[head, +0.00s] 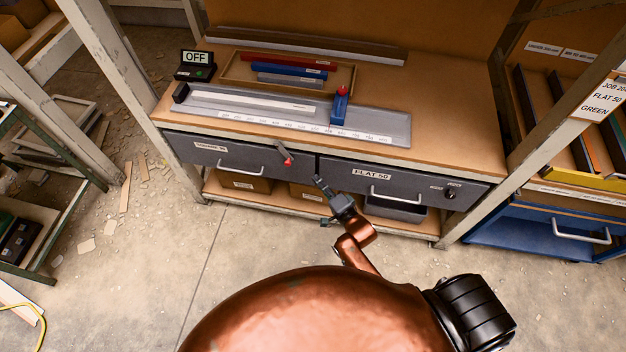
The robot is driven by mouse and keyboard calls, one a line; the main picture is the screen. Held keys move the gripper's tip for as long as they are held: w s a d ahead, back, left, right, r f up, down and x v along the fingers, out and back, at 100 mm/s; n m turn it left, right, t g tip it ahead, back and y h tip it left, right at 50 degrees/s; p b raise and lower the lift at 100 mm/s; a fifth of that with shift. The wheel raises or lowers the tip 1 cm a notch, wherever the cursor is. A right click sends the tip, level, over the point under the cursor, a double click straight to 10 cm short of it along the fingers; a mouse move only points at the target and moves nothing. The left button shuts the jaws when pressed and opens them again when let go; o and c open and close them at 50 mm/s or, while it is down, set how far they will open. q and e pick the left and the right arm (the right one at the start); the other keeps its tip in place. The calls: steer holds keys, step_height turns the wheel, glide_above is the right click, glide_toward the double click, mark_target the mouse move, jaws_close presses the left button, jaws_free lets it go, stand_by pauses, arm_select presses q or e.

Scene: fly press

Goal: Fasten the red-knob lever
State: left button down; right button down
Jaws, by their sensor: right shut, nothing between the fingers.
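A small grey lever with a red knob (288,161) sits on the front of the left grey drawer, near its right end. It is tilted, with the knob at its lower end. A blue stop block (338,107) with a red top stands on the grey ruled plate (400,128) on the bench. My right gripper (318,181) is shut and empty, in front of the drawers, a little right of and below the red knob and apart from it. My left gripper is out of view.
The right drawer (340,177) is labelled FLAT 50 and has a handle and a black dial. A black box (195,66) reads OFF. A tray (232,72) holds red, blue and grey bars. A sign reads FLAT 50 GREEN. Floor before the bench is mostly clear.

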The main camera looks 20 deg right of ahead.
steer(key=b, duration=0.2)
glide_toward(290, 160)
steer(key=w+d, duration=0.2)
steer(key=d, duration=0.1)
steer(key=w+a, duration=0.2)
steer(key=a, duration=0.1)
steer(key=shift+w+f, duration=0.15)
steer(key=shift+f, duration=0.15)
steer(key=shift+w+a+f, duration=0.1)
steer(key=shift+w+a, duration=0.2)
steer(key=shift+a, duration=0.05)
